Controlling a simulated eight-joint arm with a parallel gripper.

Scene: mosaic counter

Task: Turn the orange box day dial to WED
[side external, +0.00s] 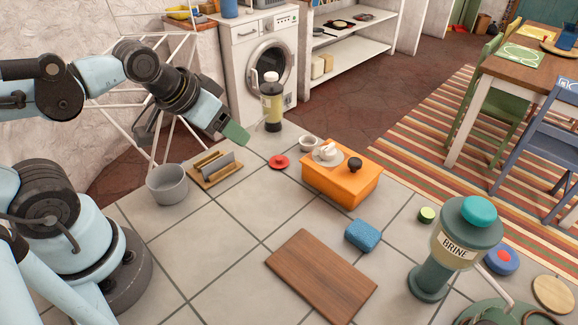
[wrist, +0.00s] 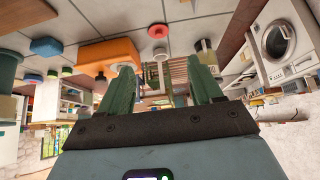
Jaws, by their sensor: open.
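The orange box (side external: 335,190) stands on the tiled counter, right of centre in the side view. A dark round knob (side external: 354,164) sits on its top, and no day lettering can be read, so I cannot tell its setting. A saucer (side external: 328,160) with a white cup (side external: 328,150) on it shares the box top. My gripper (side external: 241,141) is left of the box, raised above the counter and apart from it. In the wrist view my gripper (wrist: 163,78) has its two green fingers spread with nothing held. There the orange box (wrist: 105,52) appears upper left, beyond the fingertips.
A bottle (side external: 271,105) stands behind. A wooden rack (side external: 215,169) and grey pot (side external: 167,184) are left; a blue sponge (side external: 362,235), board (side external: 321,278) and BRINE dispenser (side external: 455,247) are nearer.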

